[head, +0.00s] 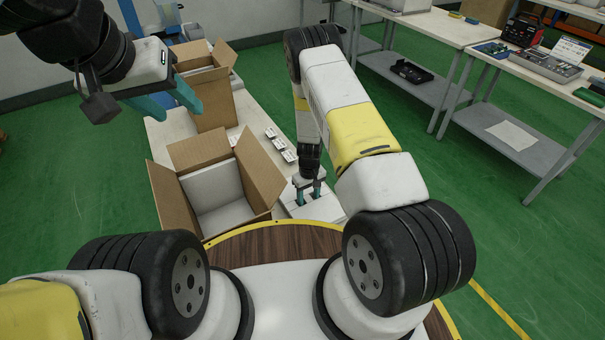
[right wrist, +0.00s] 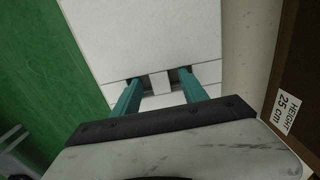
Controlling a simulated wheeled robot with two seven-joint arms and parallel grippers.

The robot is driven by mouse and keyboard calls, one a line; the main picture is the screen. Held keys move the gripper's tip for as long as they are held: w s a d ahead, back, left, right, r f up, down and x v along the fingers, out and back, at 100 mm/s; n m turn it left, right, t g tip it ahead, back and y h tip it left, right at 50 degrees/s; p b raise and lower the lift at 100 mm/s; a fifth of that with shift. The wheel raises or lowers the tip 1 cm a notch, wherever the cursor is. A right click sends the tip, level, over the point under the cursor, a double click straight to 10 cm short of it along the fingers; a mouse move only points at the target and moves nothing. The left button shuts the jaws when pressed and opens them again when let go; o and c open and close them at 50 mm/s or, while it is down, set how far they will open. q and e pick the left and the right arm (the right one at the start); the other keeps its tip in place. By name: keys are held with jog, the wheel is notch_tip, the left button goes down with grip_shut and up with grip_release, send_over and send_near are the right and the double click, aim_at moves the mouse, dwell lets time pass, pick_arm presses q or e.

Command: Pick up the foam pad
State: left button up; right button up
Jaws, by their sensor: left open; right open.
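The foam pad (head: 327,209) is a white block on the white table, just right of the open cardboard box. It fills the upper middle of the right wrist view (right wrist: 150,35), with two dark slots and a narrow strip between them. My right gripper (head: 309,194) points down at the pad. In the right wrist view its teal fingers (right wrist: 159,80) are apart, with tips at the two slots, one on each side of the strip. I cannot tell how deep they reach. My left gripper (head: 182,106) is open and empty, raised above the table's left side.
An open cardboard box (head: 259,171) with a white inside stands left of the pad. A taller open box (head: 212,108) stands behind it. Small grey-white parts (head: 280,144) lie on the table (head: 250,112). Workbenches (head: 430,27) with equipment stand at right, across green floor.

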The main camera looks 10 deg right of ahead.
grip_shut()
dwell(0.3)
